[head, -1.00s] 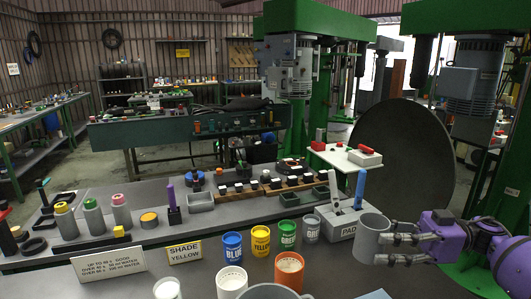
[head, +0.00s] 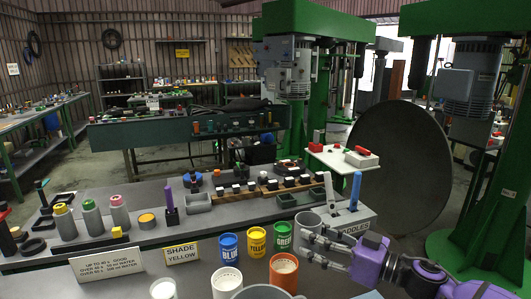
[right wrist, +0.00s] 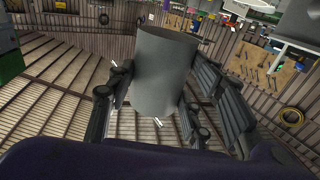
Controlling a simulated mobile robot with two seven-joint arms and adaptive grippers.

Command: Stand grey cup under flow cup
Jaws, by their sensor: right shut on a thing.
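The grey cup is a plain grey cylinder (head: 307,219) held by my right gripper (head: 309,245) in the head view, just right of the green labelled cup. In the right wrist view the same grey cup (right wrist: 166,70) sits between the two fingers, which are shut on its sides. It looks about upright in the head view. Whether its base touches the bench is hidden by the fingers. I cannot make out the flow cup with certainty in either view. My left gripper is not in view.
Blue (head: 229,247), yellow (head: 256,241) and green (head: 283,236) labelled cups stand left of the gripper. A cup with brownish contents (head: 285,270) and a white-filled cup (head: 227,280) are nearer. The PADDLES block (head: 352,224) with upright paddles stands just behind the gripper.

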